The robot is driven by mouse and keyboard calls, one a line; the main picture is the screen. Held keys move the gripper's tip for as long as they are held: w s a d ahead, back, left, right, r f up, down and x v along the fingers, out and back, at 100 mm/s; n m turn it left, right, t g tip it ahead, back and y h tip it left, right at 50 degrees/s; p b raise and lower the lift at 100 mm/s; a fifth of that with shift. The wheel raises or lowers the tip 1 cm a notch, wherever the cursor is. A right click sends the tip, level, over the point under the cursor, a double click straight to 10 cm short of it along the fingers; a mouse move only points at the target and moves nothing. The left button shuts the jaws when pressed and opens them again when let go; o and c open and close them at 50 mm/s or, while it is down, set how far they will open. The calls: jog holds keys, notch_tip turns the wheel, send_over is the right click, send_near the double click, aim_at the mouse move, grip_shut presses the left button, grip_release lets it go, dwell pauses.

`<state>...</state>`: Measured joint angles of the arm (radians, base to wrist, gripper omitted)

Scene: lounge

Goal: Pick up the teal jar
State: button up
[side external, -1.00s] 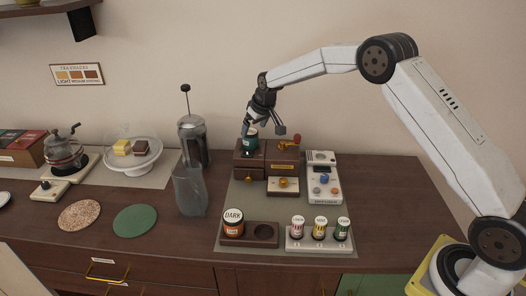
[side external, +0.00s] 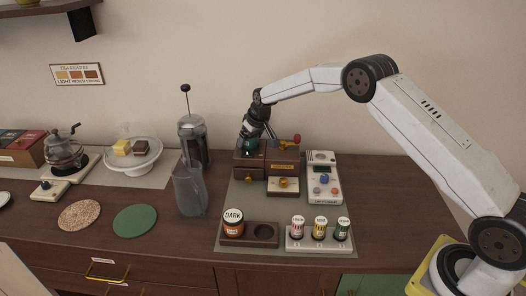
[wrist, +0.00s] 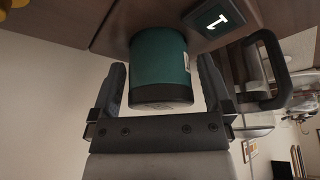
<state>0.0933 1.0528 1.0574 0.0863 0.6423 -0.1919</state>
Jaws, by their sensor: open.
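The teal jar (wrist: 160,62) has a dark lid and stands on the left part of a brown wooden box (side external: 247,163). In the side view the jar (side external: 247,144) is mostly covered by my gripper. My gripper (side external: 252,140) is open and comes down over the jar. In the wrist view the jar lies between the two fingers of my gripper (wrist: 162,88), with a gap on each side.
A French press (side external: 191,140) and a grey pitcher (side external: 190,190) stand to the left of the box. A red-handled part (side external: 292,143) and a white scale-like device (side external: 323,180) are to the right.

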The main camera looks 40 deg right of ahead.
dwell(0.5)
grip_shut()
jog(key=shift+r, duration=0.15)
jog(key=shift+r, duration=1.55)
jog(key=s+r, duration=0.9)
jog(key=s, duration=0.5)
jog(key=shift+a+r, duration=0.3)
jog(key=shift+a, duration=0.15)
